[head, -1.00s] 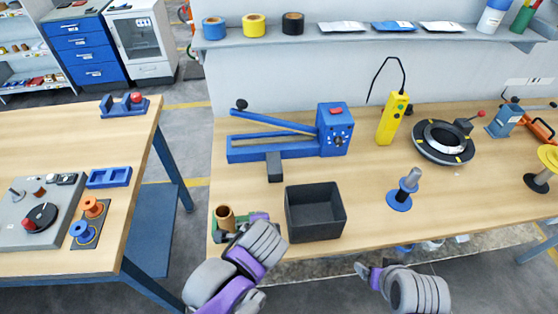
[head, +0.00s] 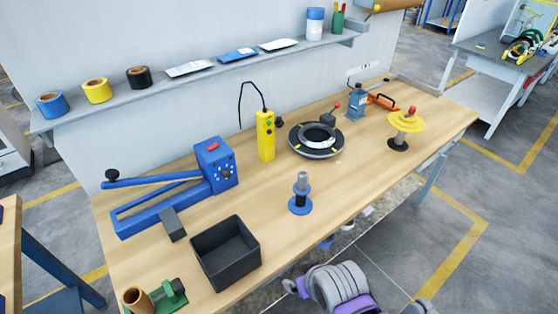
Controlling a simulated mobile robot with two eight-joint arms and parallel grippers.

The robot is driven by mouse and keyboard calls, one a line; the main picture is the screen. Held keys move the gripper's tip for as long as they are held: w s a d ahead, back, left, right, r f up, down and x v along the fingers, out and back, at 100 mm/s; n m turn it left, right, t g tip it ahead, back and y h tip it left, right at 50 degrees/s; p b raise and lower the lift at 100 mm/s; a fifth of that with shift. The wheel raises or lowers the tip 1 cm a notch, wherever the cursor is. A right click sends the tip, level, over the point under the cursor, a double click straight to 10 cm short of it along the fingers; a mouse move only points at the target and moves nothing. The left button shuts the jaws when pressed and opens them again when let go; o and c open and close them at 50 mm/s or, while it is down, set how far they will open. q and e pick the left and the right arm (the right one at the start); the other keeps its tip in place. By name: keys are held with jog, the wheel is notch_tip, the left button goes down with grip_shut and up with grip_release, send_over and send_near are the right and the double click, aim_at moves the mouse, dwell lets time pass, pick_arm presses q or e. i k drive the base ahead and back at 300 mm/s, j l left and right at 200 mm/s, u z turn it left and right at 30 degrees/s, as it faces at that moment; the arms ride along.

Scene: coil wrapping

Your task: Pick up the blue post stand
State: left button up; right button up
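The blue post stand (head: 300,205) stands upright on the wooden bench, right of the black bin and near the front edge. It has a round blue base and a grey post with a dark lower part. My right gripper (head: 292,287) is at the bottom of the head view, in front of and below the bench's front edge, apart from the stand. It is small and seen from behind the wrist, so I cannot tell whether its fingers are open. My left gripper is out of view.
The black bin (head: 226,252) and the blue lever press (head: 214,166) are left of the stand. Behind it are a yellow pendant (head: 265,136) and a black ring fixture (head: 293,142). A yellow spool (head: 405,122) stands at right. The bench around the stand is clear.

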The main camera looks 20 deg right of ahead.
aim_at(299, 204)
jog(key=l, duration=0.7)
jog(key=i+l, duration=0.1)
jog(key=l, duration=0.6)
jog(key=z, duration=0.05)
